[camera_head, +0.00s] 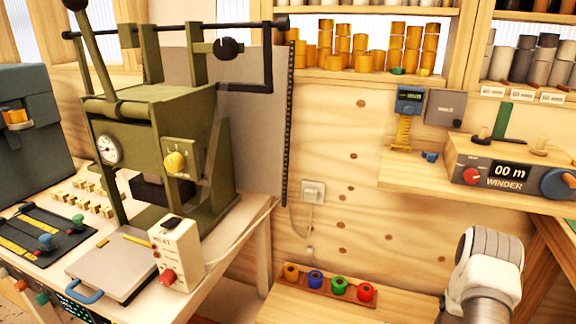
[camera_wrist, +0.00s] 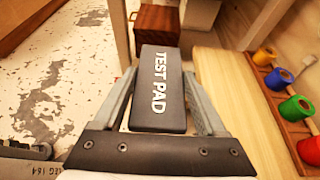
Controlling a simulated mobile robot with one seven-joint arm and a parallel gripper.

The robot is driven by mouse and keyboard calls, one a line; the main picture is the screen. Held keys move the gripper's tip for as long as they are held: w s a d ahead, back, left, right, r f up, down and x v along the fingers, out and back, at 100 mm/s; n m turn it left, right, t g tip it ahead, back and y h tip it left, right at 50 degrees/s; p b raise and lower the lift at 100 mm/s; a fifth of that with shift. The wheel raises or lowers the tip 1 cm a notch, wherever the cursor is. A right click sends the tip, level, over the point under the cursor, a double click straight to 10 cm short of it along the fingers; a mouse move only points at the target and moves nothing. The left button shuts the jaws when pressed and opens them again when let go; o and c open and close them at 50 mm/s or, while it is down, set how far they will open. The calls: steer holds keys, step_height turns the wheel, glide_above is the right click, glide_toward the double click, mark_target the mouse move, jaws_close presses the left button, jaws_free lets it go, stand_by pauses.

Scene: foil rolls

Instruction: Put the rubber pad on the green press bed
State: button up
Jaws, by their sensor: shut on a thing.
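The rubber pad (camera_wrist: 158,95), a dark block lettered TEST PAD, is between the fingers of my gripper (camera_wrist: 160,80) in the wrist view. My gripper is shut on it and holds it above the floor, beside a wooden bench. The head view shows part of my arm at the lower right, but neither gripper nor pad. The green press (camera_head: 160,125) stands on the table at the left, well apart from my arm. A flat grey plate (camera_head: 110,268) with a blue handle lies at its front; the inside of the press is dark and partly hidden.
A low wooden bench (camera_head: 290,305) carries a rack of several coloured rolls (camera_head: 338,285). A white control box (camera_head: 175,252) stands right of the grey plate. The winder (camera_head: 510,175) is on a shelf at the right. In the wrist view, a brown box (camera_wrist: 158,25) is beyond the pad.

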steer(key=w+r+m+t+h+p, duration=0.2)
steer(key=r+p, duration=0.2)
steer(key=r, duration=0.7)
steer(key=w+d+r+m+t+h+p, duration=0.1)
steer(key=r+p, duration=0.4)
steer(key=r, duration=0.7)
steer(key=w+r+m+t+h+p, duration=0.3)
steer(key=w+r+m+t+p, duration=0.1)
steer(key=r, duration=0.8)
steer(key=shift+w+d+m+p, duration=0.3)
steer(key=shift+m+p, duration=0.1)
steer(key=shift+m, duration=0.3)
steer(key=shift+d, duration=0.15)
